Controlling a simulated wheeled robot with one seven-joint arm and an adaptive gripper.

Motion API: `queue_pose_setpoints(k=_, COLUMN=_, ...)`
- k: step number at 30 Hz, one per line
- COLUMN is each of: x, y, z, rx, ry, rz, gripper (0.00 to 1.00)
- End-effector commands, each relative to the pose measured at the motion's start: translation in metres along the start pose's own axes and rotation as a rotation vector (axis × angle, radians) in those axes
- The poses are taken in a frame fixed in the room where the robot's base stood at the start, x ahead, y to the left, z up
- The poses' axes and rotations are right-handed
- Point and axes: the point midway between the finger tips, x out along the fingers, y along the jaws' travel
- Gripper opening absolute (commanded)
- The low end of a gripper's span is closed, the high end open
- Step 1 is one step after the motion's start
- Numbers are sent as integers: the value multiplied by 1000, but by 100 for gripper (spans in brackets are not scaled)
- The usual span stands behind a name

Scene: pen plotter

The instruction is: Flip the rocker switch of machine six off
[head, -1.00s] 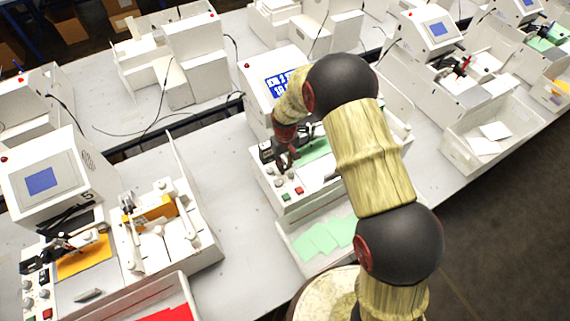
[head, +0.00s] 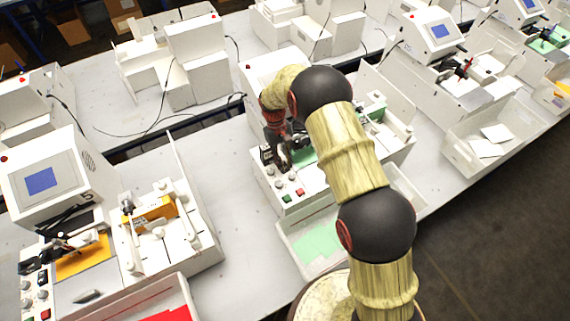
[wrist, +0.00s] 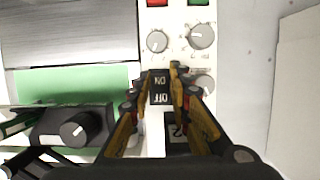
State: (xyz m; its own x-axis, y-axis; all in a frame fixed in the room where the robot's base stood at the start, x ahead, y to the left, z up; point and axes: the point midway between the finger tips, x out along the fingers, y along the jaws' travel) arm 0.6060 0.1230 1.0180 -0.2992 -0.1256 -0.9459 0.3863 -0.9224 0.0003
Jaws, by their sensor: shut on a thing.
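The machine under my arm, a white plotter (head: 262,76), stands at the middle of the table; its number and screen are hidden by my arm in the head view. Its rocker switch (wrist: 160,89) is black with white ON and OFF marks, upside down in the wrist view. My gripper (wrist: 161,73) has one finger on each side of the rocker, with the fingertips close against its ON end. The gripper also shows low over the control panel in the head view (head: 283,158). Whether the rocker is tipped on or off is not clear.
A black clamp with a knob (wrist: 75,130) is at left. Machine 5 (head: 48,180) stands left. A tray with green cards (head: 318,243) is in front.

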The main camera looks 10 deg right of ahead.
Motion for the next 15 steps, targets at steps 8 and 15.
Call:
queue_pose_setpoints(k=8, x=-2, y=0, z=0, rx=0, ry=2, rz=0, gripper=21)
queue_pose_setpoints(k=15, x=-1, y=0, z=0, rx=0, ry=2, rz=0, gripper=27)
